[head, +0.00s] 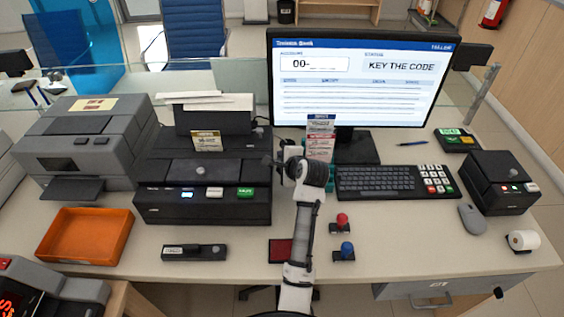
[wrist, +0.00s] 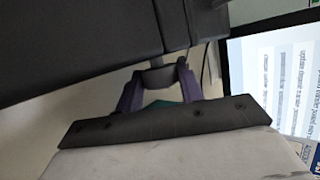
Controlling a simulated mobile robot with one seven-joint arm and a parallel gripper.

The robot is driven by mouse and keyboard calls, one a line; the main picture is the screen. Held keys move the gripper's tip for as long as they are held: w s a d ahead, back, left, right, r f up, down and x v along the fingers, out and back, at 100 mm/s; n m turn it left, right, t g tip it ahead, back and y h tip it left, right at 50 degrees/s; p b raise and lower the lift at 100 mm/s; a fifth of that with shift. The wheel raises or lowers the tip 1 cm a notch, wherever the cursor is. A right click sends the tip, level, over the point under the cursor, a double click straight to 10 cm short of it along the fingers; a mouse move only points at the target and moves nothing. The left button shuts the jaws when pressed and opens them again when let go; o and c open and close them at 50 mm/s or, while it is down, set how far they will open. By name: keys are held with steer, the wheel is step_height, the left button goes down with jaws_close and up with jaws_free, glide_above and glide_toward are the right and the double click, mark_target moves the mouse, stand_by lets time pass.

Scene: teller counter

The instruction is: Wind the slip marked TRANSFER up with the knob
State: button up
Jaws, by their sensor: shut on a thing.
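The black slip printer (head: 160,205) stands left of the screen. A cream slip (head: 207,141) stands up out of its top; its print is too small to read surely. My gripper (head: 279,162) is at the printer's right side. In the wrist view, its two purple-grey fingers (wrist: 160,70) are shut on the dark round knob (wrist: 157,78) that sticks out of the printer's side (wrist: 90,40). In the head view the knob is mostly hidden by my gripper.
A rack of slips (head: 320,143) stands just right of my gripper, before the monitor (head: 362,85), which reads KEY THE CODE. The keyboard (head: 375,183) and two stamps (head: 342,220) lie right of my arm. An orange tray (head: 85,236) is at the left.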

steer(key=shift+s+f+t+b, duration=0.1)
steer(key=shift+f+t+b, duration=0.35)
steer(key=shift+b, duration=0.55)
steer(key=shift+n+t+b, duration=0.3)
steer(key=shift+t+b, duration=0.35)
steer(key=shift+b, duration=0.3)
steer(key=shift+r+t+b, duration=0.25)
steer(key=shift+t+b, duration=0.15)
steer(key=shift+b, duration=0.05)
steer(key=o, duration=1)
steer(key=shift+s, duration=0.1)
steer(key=b+v, duration=0.2)
steer(key=v, duration=1.1)
steer(key=shift+s+d, duration=0.3)
